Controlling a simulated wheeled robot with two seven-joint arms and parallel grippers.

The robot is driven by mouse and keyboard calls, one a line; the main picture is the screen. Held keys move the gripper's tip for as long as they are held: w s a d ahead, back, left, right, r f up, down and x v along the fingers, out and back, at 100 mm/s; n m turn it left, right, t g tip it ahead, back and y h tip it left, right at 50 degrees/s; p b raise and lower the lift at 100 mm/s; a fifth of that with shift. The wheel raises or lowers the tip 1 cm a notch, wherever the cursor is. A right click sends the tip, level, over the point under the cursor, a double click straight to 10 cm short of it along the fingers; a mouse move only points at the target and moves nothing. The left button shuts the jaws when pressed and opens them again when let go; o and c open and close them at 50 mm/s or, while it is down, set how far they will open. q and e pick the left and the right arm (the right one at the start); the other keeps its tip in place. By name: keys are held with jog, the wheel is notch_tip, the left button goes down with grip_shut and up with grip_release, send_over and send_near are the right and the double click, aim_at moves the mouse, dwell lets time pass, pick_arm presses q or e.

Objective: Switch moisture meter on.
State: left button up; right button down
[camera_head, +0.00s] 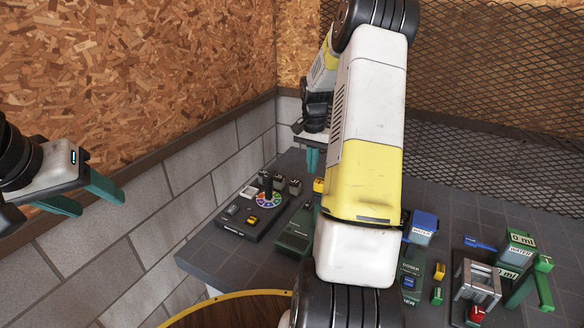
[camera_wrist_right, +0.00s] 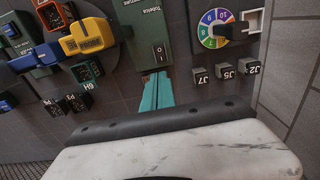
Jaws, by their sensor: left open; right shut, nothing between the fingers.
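A dark green meter box stands on the grey table, in the head view (camera_head: 293,232) and at the top middle of the right wrist view (camera_wrist_right: 163,28). I take it to be the moisture meter; its lettering is only partly legible. A dark switch marked 0 and I (camera_wrist_right: 158,54) is on its near end in the right wrist view. My right gripper (camera_wrist_right: 157,76) is shut and empty, its teal fingertips just short of the switch; I cannot tell whether they touch. It also shows in the head view (camera_head: 312,158), partly behind my arm. My left gripper (camera_head: 101,205) is open and empty, off the table.
A dark board with a colour wheel (camera_head: 270,199) and small dark blocks (camera_wrist_right: 225,70) lies beside the meter. A yellow probe (camera_wrist_right: 86,37) lies on its other side. Water containers (camera_head: 423,228) and a metal frame (camera_head: 474,281) stand at right. A wire mesh wall (camera_head: 480,80) rises behind.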

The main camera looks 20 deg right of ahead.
aim_at(310, 202)
notch_tip(310, 202, down, 12)
jog(key=shift+f, duration=0.25)
dwell(0.4)
